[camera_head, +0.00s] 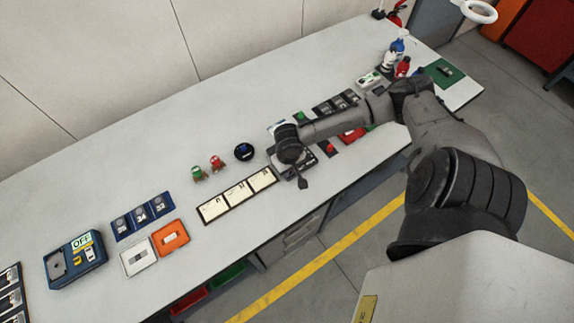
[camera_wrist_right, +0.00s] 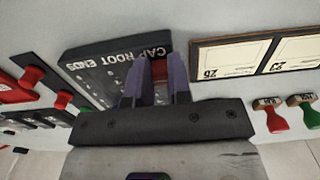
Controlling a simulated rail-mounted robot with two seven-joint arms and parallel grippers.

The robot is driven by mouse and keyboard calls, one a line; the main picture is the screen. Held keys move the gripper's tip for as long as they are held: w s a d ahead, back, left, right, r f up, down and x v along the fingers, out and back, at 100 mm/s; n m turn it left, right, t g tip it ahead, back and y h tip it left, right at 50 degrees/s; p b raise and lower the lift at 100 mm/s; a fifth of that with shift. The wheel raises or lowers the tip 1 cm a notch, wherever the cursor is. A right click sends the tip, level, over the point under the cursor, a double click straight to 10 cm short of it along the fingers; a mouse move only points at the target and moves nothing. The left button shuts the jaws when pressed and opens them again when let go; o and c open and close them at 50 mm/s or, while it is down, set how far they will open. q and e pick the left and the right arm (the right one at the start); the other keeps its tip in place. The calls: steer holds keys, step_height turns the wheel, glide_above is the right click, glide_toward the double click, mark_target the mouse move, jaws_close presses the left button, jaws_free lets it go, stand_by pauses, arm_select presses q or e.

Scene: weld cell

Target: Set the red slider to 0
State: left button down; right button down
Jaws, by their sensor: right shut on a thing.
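A dark slider panel (camera_wrist_right: 100,66) printed "CAP ROOT ENDS" lies on the workbench, upside down in the right wrist view. In the head view the panel (camera_head: 281,172) is partly covered by my right gripper. The red slider (camera_wrist_right: 158,70) shows as a small red patch between my fingers. My right gripper (camera_wrist_right: 154,84) is shut on it at the panel's edge. The slider's scale and setting cannot be read. From the head, my right gripper (camera_head: 291,160) points down over the panel. My left gripper is not in view.
A framed row of cream cards (camera_head: 237,194) lies beside the panel. A red stamp (camera_wrist_right: 275,117) and a green stamp (camera_wrist_right: 305,110) stand near it. A red knob (camera_wrist_right: 31,76) is on the panel's other side. Free white bench (camera_head: 130,190) lies behind.

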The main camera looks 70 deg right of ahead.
steer(key=c, duration=1.4)
jaws_free()
steer(key=shift+a+r, duration=0.1)
steer(key=shift+a, duration=0.05)
steer(key=shift+c, duration=0.2)
steer(key=o, duration=0.3)
steer(key=shift+s, duration=0.2)
steer(key=shift+o, duration=0.5)
steer(key=shift+w, duration=0.1)
step_height(320, 180, up, 14)
steer(key=p, duration=0.1)
steer(key=shift+p, duration=0.35)
